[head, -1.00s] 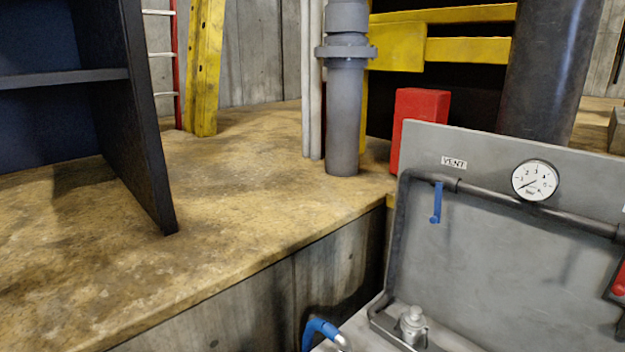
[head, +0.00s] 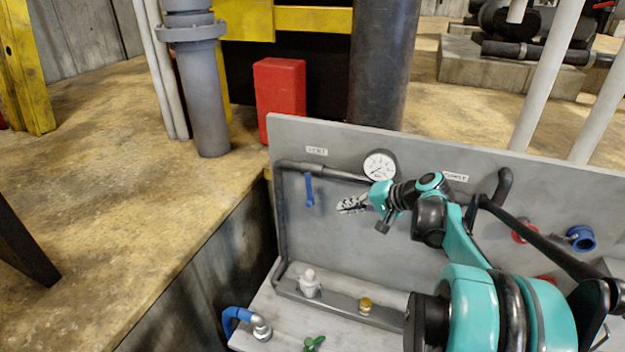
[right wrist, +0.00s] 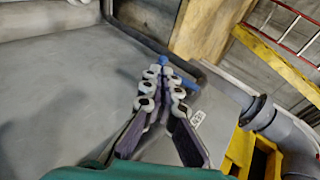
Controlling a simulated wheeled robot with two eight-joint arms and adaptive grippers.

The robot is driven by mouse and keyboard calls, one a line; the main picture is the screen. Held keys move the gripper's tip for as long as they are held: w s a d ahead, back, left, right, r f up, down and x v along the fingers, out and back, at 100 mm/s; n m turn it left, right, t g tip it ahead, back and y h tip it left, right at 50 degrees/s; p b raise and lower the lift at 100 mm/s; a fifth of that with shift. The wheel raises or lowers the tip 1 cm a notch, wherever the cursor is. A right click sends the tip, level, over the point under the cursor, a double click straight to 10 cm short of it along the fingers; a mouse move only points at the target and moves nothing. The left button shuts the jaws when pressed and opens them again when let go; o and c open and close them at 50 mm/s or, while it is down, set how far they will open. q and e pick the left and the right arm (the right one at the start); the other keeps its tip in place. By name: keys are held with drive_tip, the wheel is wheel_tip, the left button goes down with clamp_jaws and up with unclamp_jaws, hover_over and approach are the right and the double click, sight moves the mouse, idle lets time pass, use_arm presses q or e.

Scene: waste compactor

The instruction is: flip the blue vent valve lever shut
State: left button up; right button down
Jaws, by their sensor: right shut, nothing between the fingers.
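The blue vent valve lever (head: 309,190) hangs straight down from the grey pipe on the panel, below the VENT label (head: 317,151). My right gripper (head: 345,207) is shut and empty, a little to the right of the lever and near its lower end. In the right wrist view the closed fingers (right wrist: 164,66) point toward the blue lever (right wrist: 182,76), which is partly hidden behind them. I cannot tell from this whether they touch; in the head view a gap shows. My left gripper is out of view.
The pressure gauge (head: 380,166) sits right of the lever, just above my right wrist. The grey panel (head: 430,150) stands behind. Below are a white fitting (head: 309,283), a brass fitting (head: 365,304) and a blue-handled part (head: 232,318). The panel left of the lever is narrow.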

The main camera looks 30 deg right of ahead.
drive_tip(key=d+r, duration=0.2)
drive_tip(key=d, duration=0.1)
drive_tip(key=p, duration=0.1)
approach(308, 204)
drive_tip(key=shift+m+t, duration=0.3)
drive_tip(key=shift+t, duration=0.1)
drive_tip(key=x, duration=0.6)
drive_tip(key=shift+d+f, duration=0.15)
drive_tip(key=shift+f, duration=0.3)
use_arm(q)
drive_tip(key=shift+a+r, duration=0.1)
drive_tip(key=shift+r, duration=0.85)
use_arm(e)
drive_tip(key=shift+s, duration=0.1)
drive_tip(key=shift+w+a+f+b, duration=0.45)
drive_tip(key=shift+w+a+b, duration=0.1)
drive_tip(key=shift+b, duration=0.2)
drive_tip(key=shift+s+r, duration=0.15)
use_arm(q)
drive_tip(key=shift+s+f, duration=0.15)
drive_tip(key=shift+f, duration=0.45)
use_arm(e)
drive_tip(key=shift+d, duration=0.1)
